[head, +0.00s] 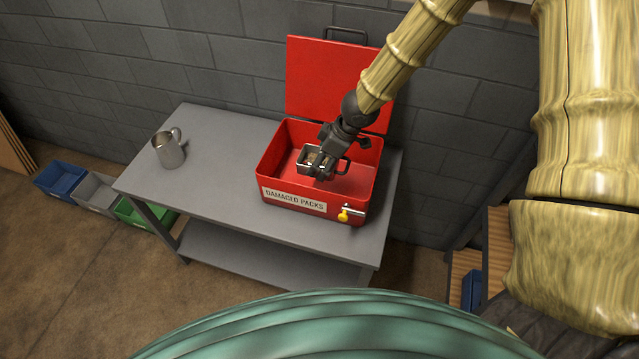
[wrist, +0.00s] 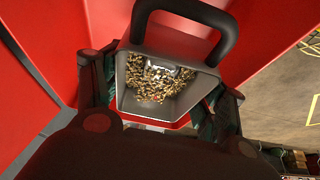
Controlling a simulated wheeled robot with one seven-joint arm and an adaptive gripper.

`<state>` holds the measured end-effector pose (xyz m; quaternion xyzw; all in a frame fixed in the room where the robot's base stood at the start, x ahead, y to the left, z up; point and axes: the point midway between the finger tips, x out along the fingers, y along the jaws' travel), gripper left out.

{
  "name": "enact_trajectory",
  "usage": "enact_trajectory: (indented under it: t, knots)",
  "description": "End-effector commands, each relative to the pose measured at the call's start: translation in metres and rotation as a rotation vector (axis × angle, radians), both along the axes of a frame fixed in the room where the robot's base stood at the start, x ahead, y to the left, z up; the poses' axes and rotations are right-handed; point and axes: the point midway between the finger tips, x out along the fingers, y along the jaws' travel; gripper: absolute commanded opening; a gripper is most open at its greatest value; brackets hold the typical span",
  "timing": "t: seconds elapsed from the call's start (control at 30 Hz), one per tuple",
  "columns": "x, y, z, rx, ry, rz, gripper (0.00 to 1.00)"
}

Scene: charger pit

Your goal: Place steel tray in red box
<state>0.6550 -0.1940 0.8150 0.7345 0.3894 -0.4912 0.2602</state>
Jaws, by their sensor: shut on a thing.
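The red box (head: 277,172) stands open on the grey table, with its lid raised at the back and a label reading "DAMAGED PACKS" on its front. The small steel tray (head: 304,168) with a dark handle is inside the box's opening. It also shows in the wrist view (wrist: 125,100), with brownish grains and a small grey piece in it. My gripper (head: 320,163) is shut on the tray, with a finger on either side of it in the wrist view (wrist: 160,100). I cannot tell whether the tray touches the box floor.
A steel mug (head: 168,152) stands on the left part of the grey table (head: 215,185). Blue (head: 60,180), grey (head: 97,191) and green (head: 135,212) bins sit on the floor at left. A yellow padlock (head: 344,215) hangs at the box's front. The table between mug and box is clear.

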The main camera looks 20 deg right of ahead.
Motion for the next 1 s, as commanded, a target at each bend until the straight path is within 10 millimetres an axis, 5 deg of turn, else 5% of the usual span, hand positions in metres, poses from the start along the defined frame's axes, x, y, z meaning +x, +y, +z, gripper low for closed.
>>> enact_trajectory:
  t: [1.0]
  knots:
    - [0.001, 0.002, -0.094, -0.002, 0.001, 0.004, 0.42]
